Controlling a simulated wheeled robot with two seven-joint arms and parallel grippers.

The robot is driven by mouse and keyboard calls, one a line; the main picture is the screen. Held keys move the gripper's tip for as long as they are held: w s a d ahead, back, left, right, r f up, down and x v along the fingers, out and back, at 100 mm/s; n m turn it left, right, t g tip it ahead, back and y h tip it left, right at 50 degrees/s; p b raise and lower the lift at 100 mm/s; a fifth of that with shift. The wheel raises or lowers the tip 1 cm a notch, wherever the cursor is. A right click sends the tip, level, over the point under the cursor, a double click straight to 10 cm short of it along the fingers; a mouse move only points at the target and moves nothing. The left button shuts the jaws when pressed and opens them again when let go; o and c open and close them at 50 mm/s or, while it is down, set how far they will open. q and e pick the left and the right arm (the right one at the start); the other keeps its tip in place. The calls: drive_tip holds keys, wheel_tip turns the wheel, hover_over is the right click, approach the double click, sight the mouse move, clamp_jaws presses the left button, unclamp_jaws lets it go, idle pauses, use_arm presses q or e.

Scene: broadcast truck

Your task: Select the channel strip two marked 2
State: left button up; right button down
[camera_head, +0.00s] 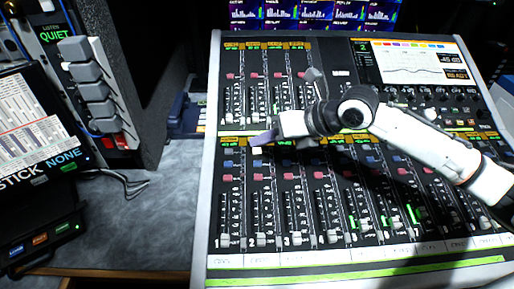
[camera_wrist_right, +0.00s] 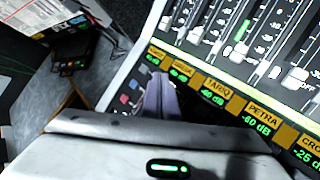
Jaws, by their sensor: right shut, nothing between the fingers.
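The mixing console (camera_head: 213,180) has a lower bank of channel strips numbered along the bottom. Channel strip two (camera_head: 261,240) is second from the left in that bank, with its fader cap low. Its select button is hard to make out, as my gripper covers the strip's top. My right gripper (camera_head: 262,138) points left over the top of the first strips, its fingers shut and empty. In the right wrist view, the shut purple-grey fingers (camera_wrist_right: 165,100) are beside the yellow name tags (camera_wrist_right: 215,90), over the coloured buttons. I cannot tell whether they touch the panel. My left gripper is out of view.
A screen (camera_head: 410,62) is at the console's upper right, and meter displays (camera_head: 310,12) are behind it. A rack with grey levers (camera_head: 90,80) and a tilted screen (camera_head: 30,130) stand at left. Grey desk (camera_head: 160,200) with a loose cable lies between.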

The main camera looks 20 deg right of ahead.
sight(262, 159)
drive_tip(key=r+p, duration=0.4)
drive_tip(key=r, duration=0.1)
drive_tip(key=shift+s+a+p, duration=0.1)
drive_tip(key=shift+s+p, duration=0.25)
idle(0.7)
